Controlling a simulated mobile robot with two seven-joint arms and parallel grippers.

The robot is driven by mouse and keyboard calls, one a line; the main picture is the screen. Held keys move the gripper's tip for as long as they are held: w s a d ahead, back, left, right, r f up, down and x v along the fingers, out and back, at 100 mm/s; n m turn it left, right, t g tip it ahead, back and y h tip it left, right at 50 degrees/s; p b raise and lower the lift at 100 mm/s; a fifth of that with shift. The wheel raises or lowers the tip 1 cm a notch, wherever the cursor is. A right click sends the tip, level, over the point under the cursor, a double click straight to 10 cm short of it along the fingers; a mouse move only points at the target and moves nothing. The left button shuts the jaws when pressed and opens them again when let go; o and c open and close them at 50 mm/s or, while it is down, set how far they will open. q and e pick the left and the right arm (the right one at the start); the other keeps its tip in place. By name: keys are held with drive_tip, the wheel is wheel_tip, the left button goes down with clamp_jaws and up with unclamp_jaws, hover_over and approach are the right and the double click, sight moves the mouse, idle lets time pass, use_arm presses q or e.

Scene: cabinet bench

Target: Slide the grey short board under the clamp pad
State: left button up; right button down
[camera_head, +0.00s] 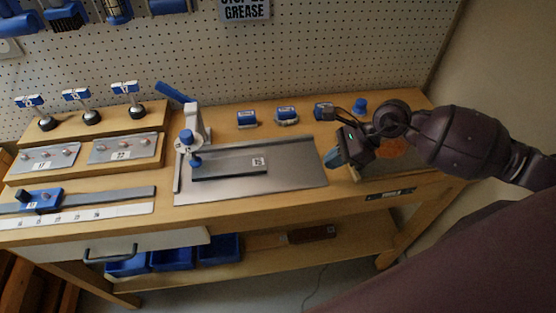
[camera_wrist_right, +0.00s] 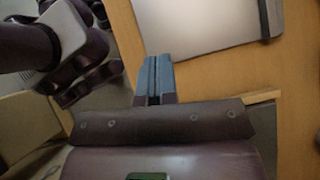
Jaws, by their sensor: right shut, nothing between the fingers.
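The grey short board (camera_head: 228,168), dark with a white number label, lies flat on the metal plate (camera_head: 297,178). Its left end is at the blue clamp pad (camera_head: 196,162), which overlaps that end in the head view; I cannot tell if the pad touches it. The clamp (camera_head: 196,125) stands at the plate's back left with its blue lever raised. My right gripper (camera_head: 333,158) is shut and empty, just right of the plate's right edge and well apart from the board. Its blue fingers also show together in the right wrist view (camera_wrist_right: 153,78), beside the plate (camera_wrist_right: 195,22). My left gripper is not in view.
Several small blue-and-white blocks (camera_head: 247,119) stand behind the plate. A stepped wooden stand (camera_head: 128,117) with numbered plates is at the left, above a ruler strip (camera_head: 75,215) with a blue slider (camera_head: 40,199). The plate's right half is clear.

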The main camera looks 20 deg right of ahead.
drive_tip(key=a+r+m+t, duration=0.1)
drive_tip(key=a+r, duration=0.1)
drive_tip(key=shift+s+a+r+m+t, duration=0.1)
drive_tip(key=shift+a+r+m+t, duration=0.2)
drive_tip(key=shift+r+t, duration=0.1)
drive_tip(key=shift+w+a+f+m+t, duration=0.2)
drive_tip(key=shift+w+a+m+t, duration=0.1)
drive_tip(key=shift+w+m, duration=0.3)
drive_tip(key=x, duration=0.8)
drive_tip(key=shift+a, duration=0.2)
drive_tip(key=a, duration=0.1)
drive_tip(key=w, duration=0.1)
drive_tip(key=a, duration=0.1)
drive_tip(key=shift+w+a+f, duration=0.25)
drive_tip(key=shift+w+a, duration=0.05)
drive_tip(key=shift+w, duration=0.1)
drive_tip(key=shift+w+a, duration=0.35)
drive_tip(key=shift+a, duration=0.2)
